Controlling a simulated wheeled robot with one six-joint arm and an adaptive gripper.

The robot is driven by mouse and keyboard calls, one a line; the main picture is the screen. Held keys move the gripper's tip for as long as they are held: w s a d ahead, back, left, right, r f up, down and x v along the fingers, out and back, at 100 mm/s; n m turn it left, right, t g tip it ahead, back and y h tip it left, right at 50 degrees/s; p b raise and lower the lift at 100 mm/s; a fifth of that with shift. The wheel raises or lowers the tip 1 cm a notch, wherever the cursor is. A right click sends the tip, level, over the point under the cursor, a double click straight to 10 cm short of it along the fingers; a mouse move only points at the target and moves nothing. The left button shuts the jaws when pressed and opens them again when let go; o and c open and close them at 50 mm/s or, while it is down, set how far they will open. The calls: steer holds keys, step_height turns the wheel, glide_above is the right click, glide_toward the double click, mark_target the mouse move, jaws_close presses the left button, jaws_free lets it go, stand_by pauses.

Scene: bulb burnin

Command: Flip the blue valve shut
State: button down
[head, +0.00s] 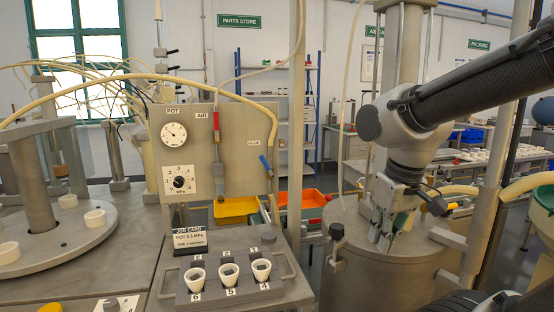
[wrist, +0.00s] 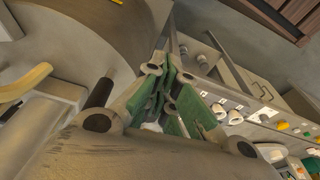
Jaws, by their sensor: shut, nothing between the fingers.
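The blue valve handle (head: 265,163) is a short slanted lever at the right edge of the grey panel, on a vertical pipe, just below a small label. It leans up to the left. My gripper (head: 388,236) is to the right of the panel and lower than the handle, in front of a big grey cylinder, pointing down. It is well apart from the valve. In the wrist view its green-padded fingers (wrist: 172,108) are together and empty. I cannot make out the blue handle in the wrist view.
The panel (head: 232,150) carries a gauge (head: 174,133), a dial (head: 179,181) and a red-and-grey vertical fitting (head: 217,150). A block with white cups (head: 229,273) stands before it, with a job card (head: 189,240). The grey cylinder (head: 345,255) is below my gripper. Yellow and orange bins (head: 303,199) are behind.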

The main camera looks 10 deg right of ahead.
steer(key=w+a+f+m+t+y, duration=0.1)
steer(key=w+a+f, duration=0.3)
steer(key=w+a, duration=0.15)
steer(key=w+a+f+t+y, duration=0.1)
steer(key=w+a+f, duration=0.25)
steer(key=w, duration=0.35)
steer(key=m+t+h, duration=0.2)
steer(key=m+t, duration=1)
steer(key=t, duration=0.2)
glide_toward(265, 163)
steer(key=s+d+r, duration=0.2)
steer(key=d+r, duration=0.1)
steer(key=d, duration=0.1)
steer(key=shift+w+a+f, duration=0.1)
steer(key=shift+a+f, duration=0.1)
steer(key=w, duration=1)
steer(key=shift+a+y, duration=0.25)
steer(key=shift+y, duration=0.05)
